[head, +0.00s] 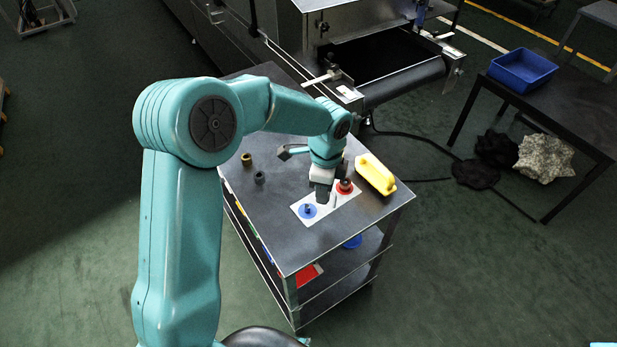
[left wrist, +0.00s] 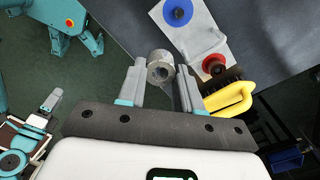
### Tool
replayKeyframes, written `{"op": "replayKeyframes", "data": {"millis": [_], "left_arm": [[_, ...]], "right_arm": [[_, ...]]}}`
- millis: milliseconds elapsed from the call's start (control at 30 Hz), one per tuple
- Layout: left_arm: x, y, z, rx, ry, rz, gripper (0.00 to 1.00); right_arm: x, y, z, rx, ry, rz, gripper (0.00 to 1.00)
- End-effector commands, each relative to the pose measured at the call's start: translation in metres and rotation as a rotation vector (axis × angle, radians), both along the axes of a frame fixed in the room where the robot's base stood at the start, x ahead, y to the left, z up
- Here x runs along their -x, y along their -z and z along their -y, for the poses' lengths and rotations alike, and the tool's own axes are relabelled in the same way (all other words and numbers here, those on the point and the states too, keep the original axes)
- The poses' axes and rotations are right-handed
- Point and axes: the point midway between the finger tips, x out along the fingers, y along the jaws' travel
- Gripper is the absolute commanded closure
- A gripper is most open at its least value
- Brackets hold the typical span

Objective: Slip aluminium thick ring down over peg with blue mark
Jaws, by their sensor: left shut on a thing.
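My left gripper (head: 322,196) is over the cart top, close beside the blue-marked peg (head: 308,210). In the left wrist view, its two fingers (left wrist: 161,74) are shut on a thick, silvery aluminium ring (left wrist: 160,66), whose hole shows. The ring cannot be made out clearly in the head view. The blue mark also shows at the top of the left wrist view (left wrist: 178,12), apart from the ring. A red-marked peg (head: 345,186) stands on the same white plate (head: 334,200). My right gripper is not in view.
A brass-coloured ring (head: 246,159) and a dark grey ring (head: 259,178) lie on the cart top (head: 285,240) to the left. A yellow handled object (head: 375,174) lies right of the plate. The dryer conveyor (head: 400,75) is behind the cart.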

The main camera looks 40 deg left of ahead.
Motion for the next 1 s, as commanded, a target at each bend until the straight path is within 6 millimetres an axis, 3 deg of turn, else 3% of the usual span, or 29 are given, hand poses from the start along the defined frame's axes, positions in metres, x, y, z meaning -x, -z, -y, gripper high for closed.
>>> {"op": "replayKeyframes", "data": {"millis": [200,400,1000], "left_arm": [[-0.002,0.008,-0.032,-0.001,0.561,0.0,0.96],[-0.003,0.013,-0.048,-0.002,0.864,0.002,0.96],[-0.007,0.016,-0.051,-0.001,0.936,0.001,0.96]], "right_arm": [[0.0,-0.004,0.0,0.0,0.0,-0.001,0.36],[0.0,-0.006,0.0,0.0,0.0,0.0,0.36],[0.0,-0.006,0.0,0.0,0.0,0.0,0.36]]}}
